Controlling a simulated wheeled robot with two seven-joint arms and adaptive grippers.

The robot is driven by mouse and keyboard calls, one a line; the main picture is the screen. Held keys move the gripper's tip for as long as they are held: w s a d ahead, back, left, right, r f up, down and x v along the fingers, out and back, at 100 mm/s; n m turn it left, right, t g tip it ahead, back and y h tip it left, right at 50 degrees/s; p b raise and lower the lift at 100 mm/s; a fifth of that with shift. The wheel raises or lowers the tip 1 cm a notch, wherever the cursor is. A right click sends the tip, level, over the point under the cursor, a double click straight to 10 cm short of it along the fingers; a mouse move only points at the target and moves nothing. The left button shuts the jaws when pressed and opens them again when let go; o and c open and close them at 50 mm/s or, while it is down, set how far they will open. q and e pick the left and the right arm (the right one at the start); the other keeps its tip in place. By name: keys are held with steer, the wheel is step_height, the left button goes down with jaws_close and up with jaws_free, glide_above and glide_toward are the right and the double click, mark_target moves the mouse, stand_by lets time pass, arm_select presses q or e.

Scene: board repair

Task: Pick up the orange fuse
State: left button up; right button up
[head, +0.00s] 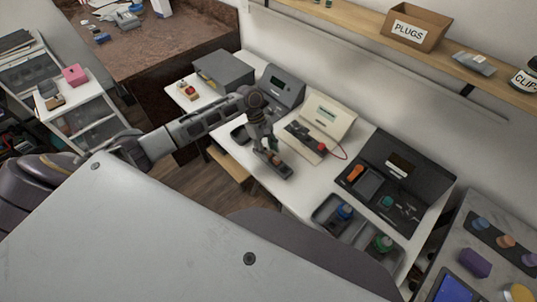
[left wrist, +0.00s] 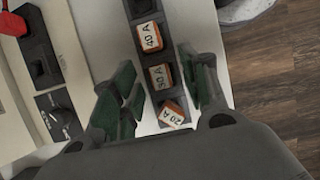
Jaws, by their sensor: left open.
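A dark fuse strip (head: 285,174) lies near the front edge of the white table, below my left gripper (head: 265,146). In the left wrist view the strip (left wrist: 140,8) holds three fuses with white labelled tops and orange sides: a 40 A fuse (left wrist: 149,37), a 30 A fuse (left wrist: 160,77) and a 20 A fuse (left wrist: 172,114). The 20 A fuse sits turned. My left gripper (left wrist: 160,72) is open, its green-padded fingers either side of the strip around the 30 A fuse. I cannot tell whether they touch it. My right gripper is not in view.
A cream tester (head: 328,115) with a red lead stands behind the strip. A black device case (head: 400,180) with an orange part is to the right. A grey tray (head: 358,228) with bottles sits in front of it. The floor lies beyond the table's front edge.

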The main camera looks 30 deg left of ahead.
mark_target(268, 151)
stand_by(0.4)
arm_select(q)
steer(key=c, duration=0.9)
steer(key=shift+c, duration=0.2)
step_height(268, 151, up, 10)
stand_by(0.3)
stand_by(0.3)
